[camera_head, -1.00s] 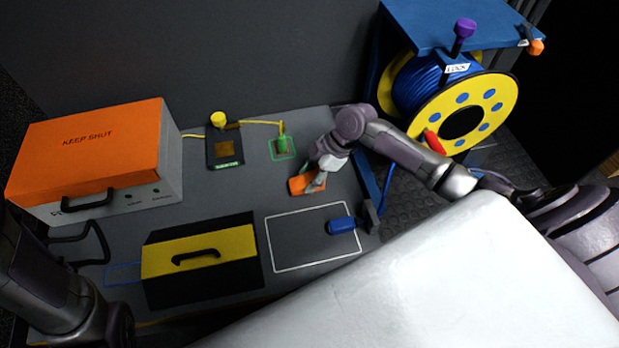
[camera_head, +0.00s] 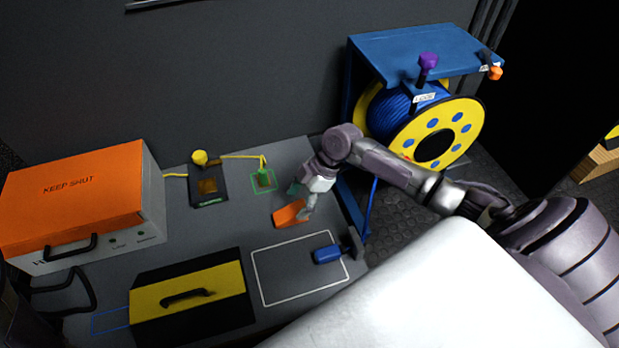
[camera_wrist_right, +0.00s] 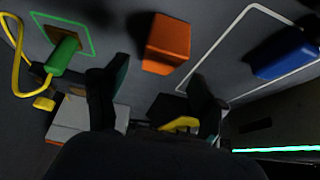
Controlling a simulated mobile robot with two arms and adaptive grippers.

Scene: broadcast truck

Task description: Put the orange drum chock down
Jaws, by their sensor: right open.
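The orange drum chock (camera_head: 289,214) lies on the grey table top, above the white outlined rectangle in the head view. My right gripper (camera_head: 308,208) is just to the right of it, low over the table. In the right wrist view, the chock (camera_wrist_right: 168,40) sits on the surface beyond the two dark, spread fingers of my right gripper (camera_wrist_right: 155,100). The fingers are apart with nothing between them. My left arm shows only as a dark part at the lower left edge, and its jaws cannot be made out clearly.
A black and yellow case (camera_head: 195,293), an orange-lidded box (camera_head: 70,190) and a green plug (camera_head: 263,178) are on the table. A blue cable reel (camera_head: 430,130) stands behind right.

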